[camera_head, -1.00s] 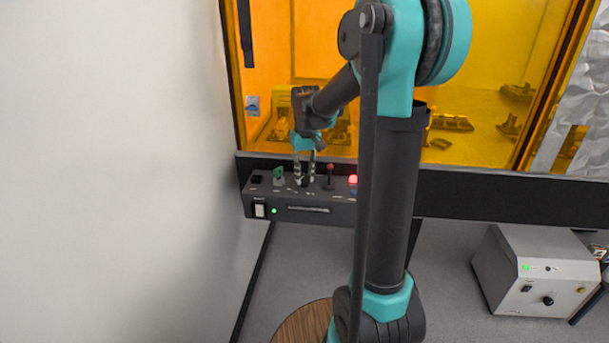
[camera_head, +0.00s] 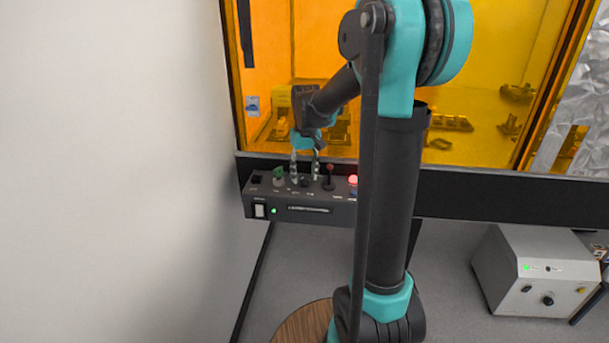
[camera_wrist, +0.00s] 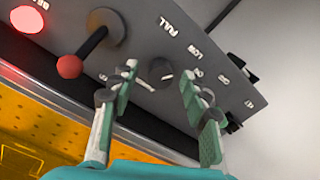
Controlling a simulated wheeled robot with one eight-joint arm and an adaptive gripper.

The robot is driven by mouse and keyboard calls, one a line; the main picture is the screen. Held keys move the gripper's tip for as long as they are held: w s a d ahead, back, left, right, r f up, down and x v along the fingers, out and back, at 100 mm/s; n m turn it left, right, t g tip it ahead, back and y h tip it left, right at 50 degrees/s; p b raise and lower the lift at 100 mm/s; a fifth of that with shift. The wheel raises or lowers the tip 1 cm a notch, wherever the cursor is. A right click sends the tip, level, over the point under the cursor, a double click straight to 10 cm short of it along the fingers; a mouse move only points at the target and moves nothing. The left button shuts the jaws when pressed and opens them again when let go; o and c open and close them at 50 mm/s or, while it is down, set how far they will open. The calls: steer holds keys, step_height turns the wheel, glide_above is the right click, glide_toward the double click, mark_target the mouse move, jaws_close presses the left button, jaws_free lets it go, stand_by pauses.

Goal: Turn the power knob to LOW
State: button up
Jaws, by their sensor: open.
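The power knob (camera_wrist: 161,69) is a small dark round knob on the grey control panel (camera_wrist: 225,45), between my two fingertips in the wrist view. Printed labels FULL and LOW lie beside it; which one its pointer faces is not clear. In the head view the knob (camera_head: 304,182) is small and dark on the panel top. My gripper (camera_wrist: 158,75) is open, with one finger on each side of the knob. I see no clear contact. In the head view my gripper (camera_head: 304,172) points down at the panel.
A red-tipped lever (camera_wrist: 70,66) stands close beside my left finger in the wrist view, with a lit red button (camera_wrist: 27,19) farther out. A green-topped control (camera_head: 278,174) is left of the knob. An amber window (camera_head: 460,90) stands behind the panel.

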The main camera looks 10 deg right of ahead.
mark_target(305, 176)
step_height(305, 176, up, 12)
steer(key=shift+f, duration=0.2)
steer(key=shift+d, duration=0.15)
